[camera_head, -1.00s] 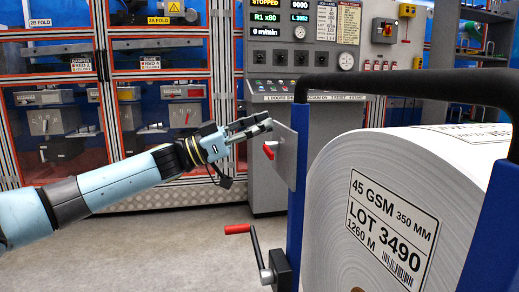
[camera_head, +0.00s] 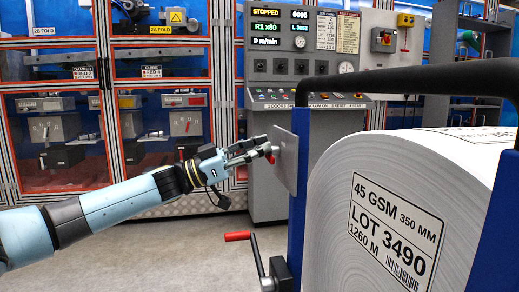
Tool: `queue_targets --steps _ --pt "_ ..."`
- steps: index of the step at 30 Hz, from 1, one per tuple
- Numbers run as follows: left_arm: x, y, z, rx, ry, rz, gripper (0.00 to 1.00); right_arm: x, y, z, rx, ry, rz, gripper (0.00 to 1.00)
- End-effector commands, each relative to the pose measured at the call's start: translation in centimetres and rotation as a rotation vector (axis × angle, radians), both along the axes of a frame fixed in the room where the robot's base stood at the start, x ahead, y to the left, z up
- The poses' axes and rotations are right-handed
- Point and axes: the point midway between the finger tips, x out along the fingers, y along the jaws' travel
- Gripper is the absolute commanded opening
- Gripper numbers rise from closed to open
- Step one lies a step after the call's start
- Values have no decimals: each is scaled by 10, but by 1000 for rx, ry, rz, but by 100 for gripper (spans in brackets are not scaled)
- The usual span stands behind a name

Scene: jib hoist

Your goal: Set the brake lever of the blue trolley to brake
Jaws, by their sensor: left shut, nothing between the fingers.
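The blue trolley (camera_head: 298,200) stands at the right and carries a large white paper roll (camera_head: 335,190). A grey plate (camera_head: 286,165) is fixed to its left post. A small red lever (camera_head: 271,158) sits on this plate, partly hidden by my fingertips. My left gripper (camera_head: 258,148) is shut with nothing in it. Its fingertips are at the red lever and overlap it in the view; I cannot tell whether they touch. A crank with a red grip (camera_head: 238,236) sits lower on the same post. My right gripper is not in view.
A grey control console (camera_head: 255,165) with buttons stands behind the plate. Orange-framed cabinets (camera_head: 105,150) line the back left. A black push bar (camera_head: 400,84) runs above the roll. The floor (camera_head: 180,250) at the lower left is clear.

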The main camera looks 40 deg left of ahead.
Motion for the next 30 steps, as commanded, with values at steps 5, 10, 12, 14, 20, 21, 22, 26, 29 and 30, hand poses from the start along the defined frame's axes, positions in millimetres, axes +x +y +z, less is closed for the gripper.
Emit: queue_targets --steps 5,10,12,14,20,21,22,26,29,30 --pt "0 0 -2 20 -17 -1 0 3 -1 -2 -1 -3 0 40" --pt "-1 -1 -4 40 -34 0 0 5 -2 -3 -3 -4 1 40" --pt "-1 -1 -5 51 -43 0 0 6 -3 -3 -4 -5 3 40" --pt "-1 -1 -6 60 -50 0 0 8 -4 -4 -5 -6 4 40" --pt "-2 -2 -13 122 -101 -1 0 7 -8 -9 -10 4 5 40" --pt "-2 -2 -14 139 -116 0 0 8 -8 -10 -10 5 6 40" --pt "-2 -2 -16 155 -130 0 0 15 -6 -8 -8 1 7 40" --pt "-2 -3 -24 235 -197 -1 0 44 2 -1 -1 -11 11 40" --pt "-2 -2 -31 308 -258 0 0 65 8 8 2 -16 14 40" --pt "-2 -2 -34 337 -283 -1 0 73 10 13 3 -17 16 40"
